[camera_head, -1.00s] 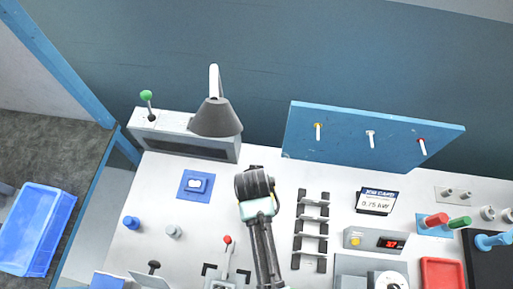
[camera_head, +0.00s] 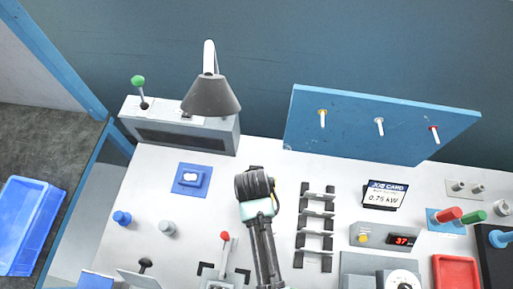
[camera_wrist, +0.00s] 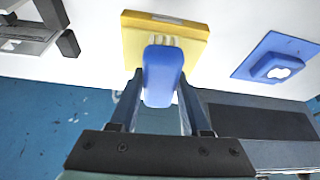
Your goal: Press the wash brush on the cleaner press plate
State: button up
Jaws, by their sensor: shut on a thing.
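My gripper (camera_wrist: 160,84) is shut on the blue handle of the wash brush (camera_wrist: 164,70) in the wrist view. Its pale bristles point at a yellow plate (camera_wrist: 137,45), which looks like the cleaner press plate. The bristles overlap the yellow plate in the picture; I cannot tell whether they touch it. In the head view my arm hides the brush, the yellow plate and the fingertips.
A blue plate with a raised pad and white mark (camera_wrist: 275,68) lies beside the yellow one; it also shows in the head view (camera_head: 190,180). A metal rack (camera_head: 316,225) stands right of my arm. A lamp (camera_head: 211,97) stands behind.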

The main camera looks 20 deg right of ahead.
jog(key=shift+f+b, duration=0.5)
jog(key=shift+f, duration=0.5)
dwell(2.2)
jog(key=shift+r, duration=0.15)
notch_tip(320, 180, up, 7)
jog(key=p, duration=0.7)
dwell(0.8)
